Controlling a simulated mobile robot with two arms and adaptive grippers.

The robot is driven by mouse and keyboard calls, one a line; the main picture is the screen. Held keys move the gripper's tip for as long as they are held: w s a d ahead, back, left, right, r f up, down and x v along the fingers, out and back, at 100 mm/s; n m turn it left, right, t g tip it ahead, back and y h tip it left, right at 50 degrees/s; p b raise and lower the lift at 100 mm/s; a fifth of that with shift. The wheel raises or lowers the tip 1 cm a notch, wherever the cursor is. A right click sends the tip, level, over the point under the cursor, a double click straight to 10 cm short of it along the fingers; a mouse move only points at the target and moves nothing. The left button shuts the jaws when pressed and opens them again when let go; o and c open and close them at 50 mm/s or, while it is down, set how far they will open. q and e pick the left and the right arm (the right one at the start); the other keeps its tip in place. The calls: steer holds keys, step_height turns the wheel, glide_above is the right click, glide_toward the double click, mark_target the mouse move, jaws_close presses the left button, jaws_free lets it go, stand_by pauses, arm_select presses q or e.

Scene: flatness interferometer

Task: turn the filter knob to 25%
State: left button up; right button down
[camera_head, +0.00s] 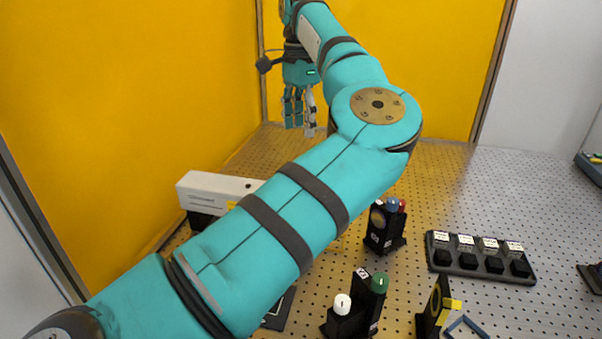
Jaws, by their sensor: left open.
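My left gripper (299,112) hangs fingers down near the back of the perforated bench, close to the yellow panels. It is open, and I see nothing between its fingers. My left arm crosses the picture and hides part of the bench. I cannot tell which part is the filter knob, and no 25% mark is readable. A black mount with a blue knob (391,205) and a red knob (402,206) stands right of the arm. Nearer is a mount with a green knob (379,283) and a white knob (342,304). The gripper is far from these knobs.
A white-topped box (215,187) sits at left, partly behind my arm. A black strip with several labelled blocks (478,270) lies at right. A black and yellow mount (436,309) and a blue frame (467,326) are at the front. The bench (455,190) is clear at back right.

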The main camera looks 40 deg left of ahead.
arm_select(q)
step_height(320, 180, down, 12)
steer(key=shift+w+r+p, duration=0.1)
steer(key=shift+p, duration=0.9)
steer(key=shift+a+f, duration=0.1)
steer(key=shift+f, duration=0.75)
steer(key=c, duration=1)
arm_select(e)
steer(key=shift+w+r, duration=0.25)
steer(key=shift+r, duration=0.35)
steer(key=shift+w+r, duration=0.2)
steer(key=shift+r, duration=0.35)
